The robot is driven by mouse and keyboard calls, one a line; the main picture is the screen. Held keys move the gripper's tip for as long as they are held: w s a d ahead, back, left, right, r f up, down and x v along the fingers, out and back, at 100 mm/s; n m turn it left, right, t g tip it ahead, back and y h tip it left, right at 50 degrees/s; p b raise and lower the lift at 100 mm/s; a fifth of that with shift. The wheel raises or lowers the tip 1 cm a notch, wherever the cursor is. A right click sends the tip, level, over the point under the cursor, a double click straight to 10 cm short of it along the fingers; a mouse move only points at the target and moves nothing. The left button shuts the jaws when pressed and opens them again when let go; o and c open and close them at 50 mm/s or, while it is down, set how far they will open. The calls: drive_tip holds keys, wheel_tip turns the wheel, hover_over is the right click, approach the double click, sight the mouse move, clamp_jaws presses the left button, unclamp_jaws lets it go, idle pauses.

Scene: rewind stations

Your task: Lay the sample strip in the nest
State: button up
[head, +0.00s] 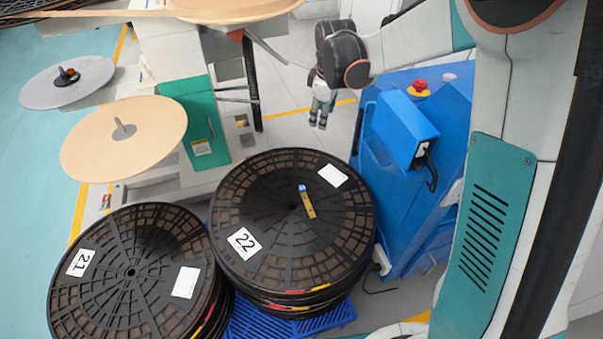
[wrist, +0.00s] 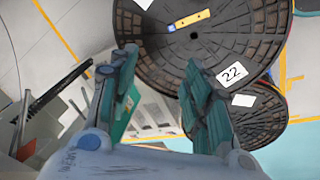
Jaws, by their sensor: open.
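The sample strip (head: 308,204) appears to be the small yellow strip with a blue end. It lies on the black reel marked 22 (head: 262,208), right of the hub. In the wrist view the strip (wrist: 190,19) shows near the top, just above the reel's centre hole. My gripper (head: 319,122) hangs pointing down behind the far edge of that reel, apart from the strip. In the wrist view its two fingers (wrist: 161,58) are spread with nothing between them. I cannot make out the nest in either view.
A second reel stack marked 21 (head: 132,272) stands at the left, close to stack 22. A blue cabinet (head: 445,118) with a blue box (head: 402,130) and red button stands right of stack 22. A machine with pale discs (head: 124,140) is at the left.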

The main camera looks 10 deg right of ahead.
drive_tip(key=w+a+f+n+g, duration=0.1)
drive_tip(key=w+a+f+n, duration=0.15)
drive_tip(key=f, duration=0.65)
drive_tip(key=w+a+f+n+g, duration=0.1)
drive_tip(key=w+f+n, duration=0.25)
drive_tip(key=f, duration=0.45)
drive_tip(key=n+b, duration=0.2)
hover_over(302, 188)
drive_tip(key=shift+g, duration=0.3)
drive_tip(key=f, duration=1.9)
drive_tip(key=shift+w+a+f, duration=0.1)
drive_tip(key=shift+w, duration=0.25)
drive_tip(key=shift+s+f+b, duration=0.15)
drive_tip(key=shift+f+b, duration=0.65)
drive_tip(key=shift+f, duration=0.65)
drive_tip(key=shift+s+f+b, duration=0.1)
drive_tip(key=shift+f+b, duration=0.7)
drive_tip(key=shift+f, duration=0.6)
drive_tip(key=shift+r, duration=0.1)
clamp_jaws()
drive_tip(key=shift+r, duration=0.1)
